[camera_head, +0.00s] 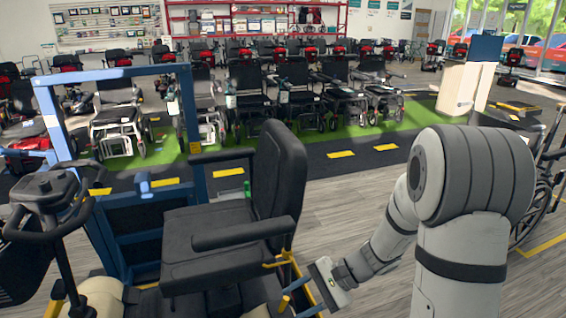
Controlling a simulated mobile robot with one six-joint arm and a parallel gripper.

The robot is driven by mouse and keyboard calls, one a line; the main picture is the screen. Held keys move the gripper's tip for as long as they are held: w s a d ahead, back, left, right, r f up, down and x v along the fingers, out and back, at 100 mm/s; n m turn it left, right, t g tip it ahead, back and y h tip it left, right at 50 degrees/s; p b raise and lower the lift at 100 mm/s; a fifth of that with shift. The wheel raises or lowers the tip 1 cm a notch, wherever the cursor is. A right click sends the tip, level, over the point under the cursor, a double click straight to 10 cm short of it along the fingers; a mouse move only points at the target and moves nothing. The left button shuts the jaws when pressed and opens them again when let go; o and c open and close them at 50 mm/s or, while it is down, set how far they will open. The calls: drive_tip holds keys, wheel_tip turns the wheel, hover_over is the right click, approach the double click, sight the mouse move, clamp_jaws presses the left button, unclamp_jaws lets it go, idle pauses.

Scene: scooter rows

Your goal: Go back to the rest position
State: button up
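My gripper (298,300) is low in the lower middle of the head view, at the end of my grey-white arm. Blue finger parts show at its tip, close to the yellow-trimmed side of the mobility scooter. The scooter's black seat (215,235) with armrests stands just left of the gripper. Its handlebar tiller (50,200) is at the far left.
A blue frame (120,75) stands behind the scooter. Rows of scooters and power chairs (290,85) fill the back on a green strip. A wheelchair wheel (535,212) is at the right edge. Wooden floor (340,195) is clear between the seat and my arm.

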drive_tip(key=s+d+r+n+t+h+p, duration=0.2)
drive_tip(key=s+d+r+n+h+p, duration=0.2)
drive_tip(key=r, duration=0.6)
drive_tip(key=s+d+r+n+t+h+p, duration=0.2)
drive_tip(key=s+d+r+n+h+p, duration=0.2)
drive_tip(key=s+d+r+h, duration=0.3)
wheel_tip(320, 180, up, 4)
drive_tip(key=shift+f+n+p, duration=0.1)
drive_tip(key=shift+n+p, duration=0.25)
drive_tip(key=shift+n, duration=0.15)
drive_tip(key=shift+d, duration=0.1)
